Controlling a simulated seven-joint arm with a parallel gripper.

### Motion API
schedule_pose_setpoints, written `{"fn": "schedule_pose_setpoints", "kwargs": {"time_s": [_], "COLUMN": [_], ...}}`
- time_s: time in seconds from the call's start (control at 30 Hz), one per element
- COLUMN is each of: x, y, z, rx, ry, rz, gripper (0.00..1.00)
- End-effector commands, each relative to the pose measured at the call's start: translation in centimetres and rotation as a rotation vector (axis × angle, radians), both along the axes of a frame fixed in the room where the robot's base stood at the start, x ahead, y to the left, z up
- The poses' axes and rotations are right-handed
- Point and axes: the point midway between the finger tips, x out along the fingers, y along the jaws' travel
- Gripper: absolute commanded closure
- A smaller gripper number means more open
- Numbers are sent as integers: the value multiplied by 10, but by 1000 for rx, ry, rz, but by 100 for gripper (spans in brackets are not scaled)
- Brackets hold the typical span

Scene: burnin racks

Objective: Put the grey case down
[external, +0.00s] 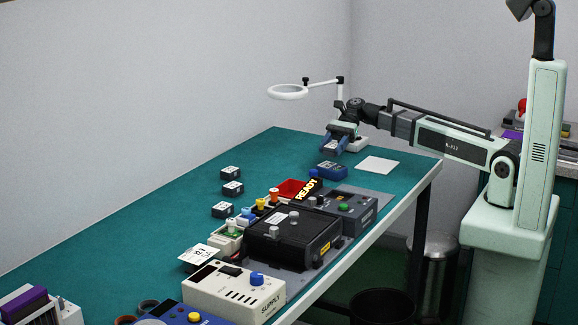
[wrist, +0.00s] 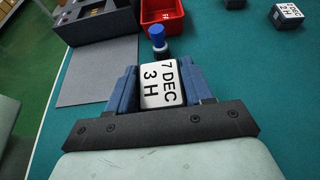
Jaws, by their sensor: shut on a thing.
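My gripper (external: 338,146) is at the far end of the green table, below the ring lamp. In the wrist view my gripper (wrist: 162,88) has its two blue fingers closed on a small case (wrist: 161,84). The case's white label reads "7 DEC 3 H"; its sides are mostly hidden by the fingers. In the external view I cannot make out the held case or its height above the table.
A red tray (external: 291,187) sits beside the black machine (external: 292,236); a blue-capped item (wrist: 157,38) stands near it in the wrist view. Several small dark cases (external: 232,188) stand left. A white square (external: 377,165) lies right. The far-left tabletop is clear.

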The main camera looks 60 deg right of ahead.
Motion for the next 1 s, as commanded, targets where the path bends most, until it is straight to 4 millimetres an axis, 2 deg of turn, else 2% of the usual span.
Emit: {"fn": "schedule_pose_setpoints", "kwargs": {"time_s": [0.4, 0.83, 0.87, 1.0], "x": [0, 0, 0, 0], "y": [0, 0, 0, 0], "z": [-38, -43, -43, -43], "rx": [0, 0, 0, -1], "ry": [1, 0, 0, 0], "rz": [0, -1, -1, -1], "gripper": [81, 81, 48, 35]}}
